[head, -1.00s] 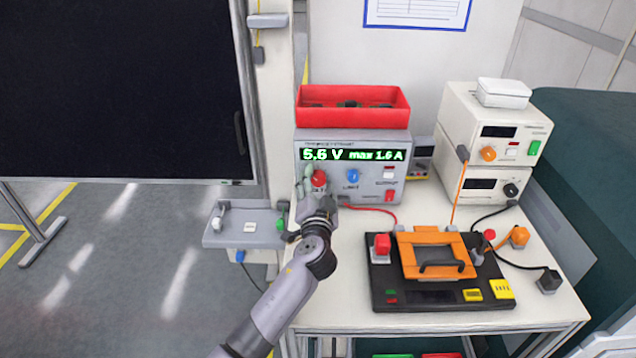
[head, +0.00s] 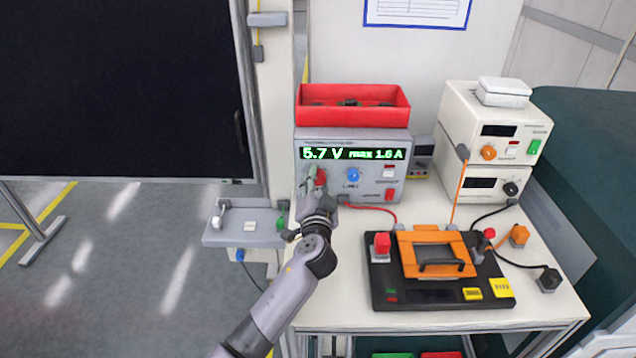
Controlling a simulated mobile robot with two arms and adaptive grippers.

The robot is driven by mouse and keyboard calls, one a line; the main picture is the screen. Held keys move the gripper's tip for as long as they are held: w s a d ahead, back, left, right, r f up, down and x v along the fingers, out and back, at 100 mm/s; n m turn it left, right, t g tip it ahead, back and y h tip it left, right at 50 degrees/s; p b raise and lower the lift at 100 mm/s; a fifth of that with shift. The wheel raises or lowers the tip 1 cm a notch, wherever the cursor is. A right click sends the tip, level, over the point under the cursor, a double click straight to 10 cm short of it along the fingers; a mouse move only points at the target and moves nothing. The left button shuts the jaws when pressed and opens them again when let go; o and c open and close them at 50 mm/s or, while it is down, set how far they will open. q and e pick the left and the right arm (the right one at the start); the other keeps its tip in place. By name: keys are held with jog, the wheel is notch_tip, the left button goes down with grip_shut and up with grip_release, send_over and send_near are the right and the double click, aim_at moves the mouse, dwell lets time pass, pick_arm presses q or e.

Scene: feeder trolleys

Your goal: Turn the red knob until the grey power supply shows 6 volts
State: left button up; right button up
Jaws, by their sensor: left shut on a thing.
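The grey power supply (head: 375,177) stands at the back left of the white table. Its green display (head: 353,154) reads 5.7 V and max 1.6 A. The red knob (head: 320,177) is at the lower left of its front panel, partly hidden by my fingers. My left gripper (head: 315,182) reaches up from below and is shut on the red knob. A blue knob (head: 353,174) sits to the right of it on the same panel. My right gripper is not in view.
A red bin (head: 353,118) with dark parts stands on the power supply. A black fixture with an orange frame (head: 406,262) lies in front. Cream instruments (head: 470,130) are stacked at the right. A grey side shelf (head: 245,238) is left of my wrist.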

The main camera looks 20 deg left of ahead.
pick_arm(q)
jog(key=shift+m, duration=0.7)
jog(key=o, duration=1)
jog(key=shift+o, duration=0.7)
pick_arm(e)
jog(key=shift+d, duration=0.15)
pick_arm(q)
jog(key=v, duration=1.2)
